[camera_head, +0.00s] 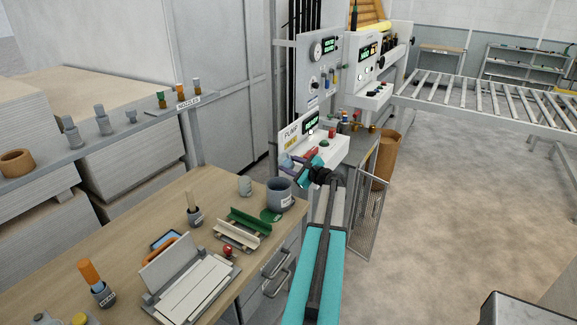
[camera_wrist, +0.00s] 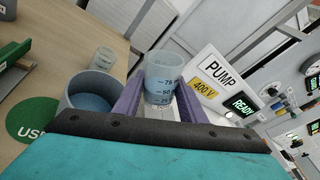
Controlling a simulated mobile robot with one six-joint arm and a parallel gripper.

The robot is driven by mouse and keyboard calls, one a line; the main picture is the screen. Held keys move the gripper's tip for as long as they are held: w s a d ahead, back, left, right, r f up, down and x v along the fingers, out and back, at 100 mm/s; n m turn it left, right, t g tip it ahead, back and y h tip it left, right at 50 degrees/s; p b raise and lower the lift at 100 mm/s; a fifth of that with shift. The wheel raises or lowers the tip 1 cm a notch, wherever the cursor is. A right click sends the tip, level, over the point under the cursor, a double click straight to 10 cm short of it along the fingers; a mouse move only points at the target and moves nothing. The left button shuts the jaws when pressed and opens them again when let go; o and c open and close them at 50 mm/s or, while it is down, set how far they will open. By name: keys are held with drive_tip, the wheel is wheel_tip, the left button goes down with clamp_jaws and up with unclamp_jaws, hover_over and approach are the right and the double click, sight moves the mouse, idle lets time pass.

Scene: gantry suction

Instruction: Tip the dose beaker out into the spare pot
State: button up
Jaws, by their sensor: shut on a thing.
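The dose beaker (camera_wrist: 163,76) is clear with marks of 25, 50 and 75, and has a blue tint inside. My gripper (camera_wrist: 158,97) is shut on it, with a purple finger on each side. In the head view my gripper (camera_head: 293,166) is in front of the pump panel, beyond the bench's far right corner. A grey pot (camera_head: 279,196) with a white label stands on the bench near that corner. In the wrist view the pot (camera_wrist: 92,93) is left of the beaker, apart from it, and looks blue inside. Its label is too small to read.
A small pale cup (camera_head: 245,186) stands left of the pot, and a green disc (camera_head: 270,215) lies beside it. A green and white rack (camera_head: 243,228) and a hinged tray (camera_head: 190,280) are nearer on the bench. The pump panel (camera_head: 310,135) is close behind my gripper.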

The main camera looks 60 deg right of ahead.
drive_tip(key=shift+d+f+n+h+b, duration=0.15)
drive_tip(key=shift+f+n+b, duration=0.45)
drive_tip(key=shift+b, duration=1.1)
drive_tip(key=shift+f+n+h+b, duration=0.25)
drive_tip(key=shift+n+b, duration=0.7)
drive_tip(key=shift+b, duration=0.75)
drive_tip(key=shift+d+f+n+h+b, duration=0.1)
drive_tip(key=shift+f+n+b, duration=0.5)
drive_tip(key=shift+b, duration=1.1)
drive_tip(key=shift+r+n, duration=0.25)
drive_tip(key=shift+r, duration=0.1)
drive_tip(key=shift+s+a+r+t+h+b, duration=0.15)
drive_tip(key=shift+t+h+b, duration=0.6)
drive_tip(key=shift+b, duration=3.55)
drive_tip(key=shift+n+b, duration=0.5)
drive_tip(key=shift+b, duration=0.15)
